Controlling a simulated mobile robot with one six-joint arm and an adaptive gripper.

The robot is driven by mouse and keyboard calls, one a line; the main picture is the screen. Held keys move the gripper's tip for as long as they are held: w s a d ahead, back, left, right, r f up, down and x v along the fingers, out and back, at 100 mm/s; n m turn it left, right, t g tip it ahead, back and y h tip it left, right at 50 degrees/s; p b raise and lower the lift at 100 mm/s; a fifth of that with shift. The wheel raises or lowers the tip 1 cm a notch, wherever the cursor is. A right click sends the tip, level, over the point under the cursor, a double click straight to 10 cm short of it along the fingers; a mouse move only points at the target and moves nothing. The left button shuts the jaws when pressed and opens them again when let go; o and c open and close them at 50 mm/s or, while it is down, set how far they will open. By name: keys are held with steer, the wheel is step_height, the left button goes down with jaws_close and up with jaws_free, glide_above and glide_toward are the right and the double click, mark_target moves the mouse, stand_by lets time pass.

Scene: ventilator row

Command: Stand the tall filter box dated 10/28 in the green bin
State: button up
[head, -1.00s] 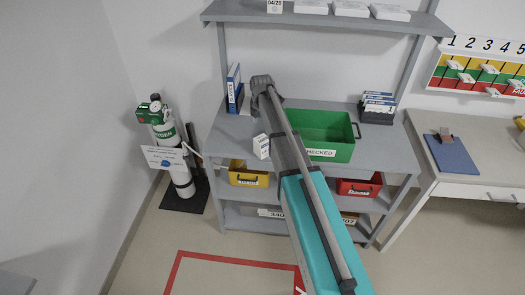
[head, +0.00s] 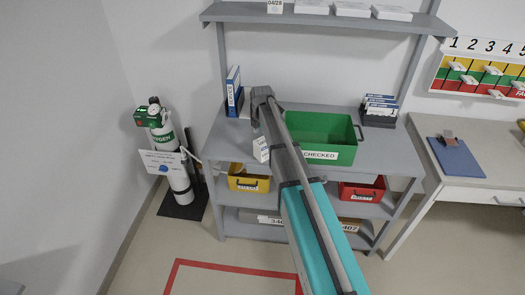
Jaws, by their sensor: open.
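A small upright white box with blue print (head: 261,149) stands on the grey bench, just left of my arm; its date is too small to read. The green bin (head: 345,153), labelled CHECKED, stands on the bench right of my arm, and its visible inside looks empty. Another white box (head: 275,7), marked 04/28, is on the upper shelf, cut by the picture's top edge. My gripper (head: 256,119) is open and points down over the bench, behind the small white box and apart from it in the picture. My wrist and arm partly hide the fingers.
A blue binder (head: 234,91) stands at the back left of the bench, and a dark holder of blue-and-white boxes (head: 379,110) at the back right. Yellow (head: 249,183) and red (head: 361,195) bins sit below. An oxygen cylinder (head: 174,165) stands on the left.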

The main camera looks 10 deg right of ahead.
mark_target(262, 142)
steer(key=shift+f, duration=0.15)
steer(key=shift+d+f+b, duration=0.15)
steer(key=shift+f+b, duration=2.35)
steer(key=shift+b, duration=0.15)
steer(key=shift+s, duration=0.1)
steer(key=c, duration=1)
steer(key=shift+c, duration=0.2)
steer(key=shift+r, duration=0.2)
